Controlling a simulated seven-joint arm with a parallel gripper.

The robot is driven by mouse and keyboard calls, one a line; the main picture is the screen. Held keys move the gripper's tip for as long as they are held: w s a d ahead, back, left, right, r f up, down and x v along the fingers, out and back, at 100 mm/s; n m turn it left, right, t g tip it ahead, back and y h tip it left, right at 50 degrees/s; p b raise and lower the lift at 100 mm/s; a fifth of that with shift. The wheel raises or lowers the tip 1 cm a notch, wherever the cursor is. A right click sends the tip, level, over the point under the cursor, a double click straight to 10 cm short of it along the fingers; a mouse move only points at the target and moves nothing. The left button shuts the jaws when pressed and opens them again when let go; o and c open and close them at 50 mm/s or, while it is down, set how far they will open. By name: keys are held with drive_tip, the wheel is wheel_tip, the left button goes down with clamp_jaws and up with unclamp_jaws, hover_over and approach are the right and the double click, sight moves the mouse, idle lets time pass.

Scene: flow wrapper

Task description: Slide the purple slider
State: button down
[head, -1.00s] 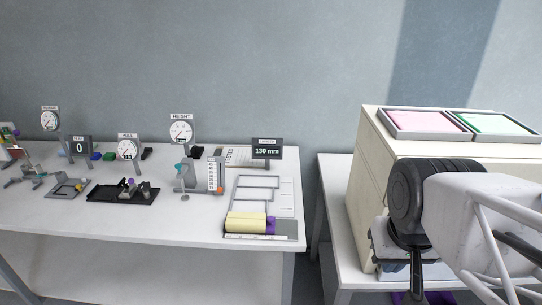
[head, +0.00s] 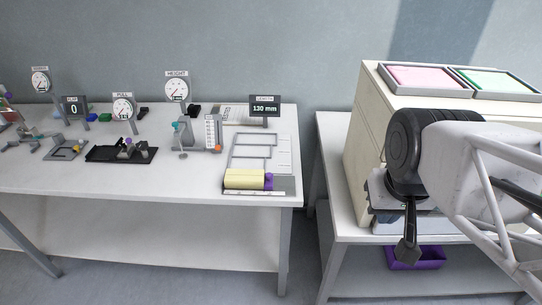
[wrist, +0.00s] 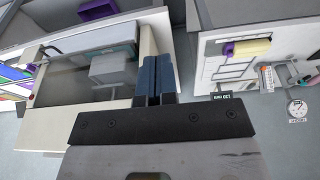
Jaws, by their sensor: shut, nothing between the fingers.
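The purple slider (head: 269,181) sits at the right end of a cream-yellow roll (head: 244,179) on the measuring board at the front right of the left table. It also shows in the wrist view (wrist: 229,49), at the left end of the roll. The length display (head: 265,107) behind the board reads 130 mm. My gripper (head: 406,252) hangs at the right, in front of the cream cabinet, well away from the slider. In the wrist view its two blue-grey fingers (wrist: 157,78) are together with nothing between them.
The cream cabinet (head: 366,120) carries a pink tray (head: 424,77) and a green tray (head: 497,82). A purple bin (head: 415,258) is low below it. Dial gauges and small fixtures stand left of the board. A gap separates the two tables.

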drive_tip(key=c, duration=1.8)
unclamp_jaws()
drive_tip(key=shift+o, duration=1.3)
drive_tip(key=o, duration=0.5)
drive_tip(key=shift+w+a, duration=0.15)
drive_tip(key=shift+w, duration=0.2)
drive_tip(key=shift+c, duration=0.2)
drive_tip(key=shift+o, duration=0.7)
drive_tip(key=w+a+f+m+y, duration=0.1)
drive_tip(key=w+a+m, duration=0.3)
drive_tip(key=w, duration=0.6)
drive_tip(key=shift+m+g+y, duration=0.4)
drive_tip(key=shift+m, duration=0.1)
drive_tip(key=m+g+y, duration=0.2)
drive_tip(key=m+y, duration=0.1)
drive_tip(key=m, duration=1)
approach(270, 174)
drive_tip(key=shift+s+a+f, duration=0.15)
drive_tip(key=shift+a+f, duration=0.05)
drive_tip(key=shift+x, duration=3.95)
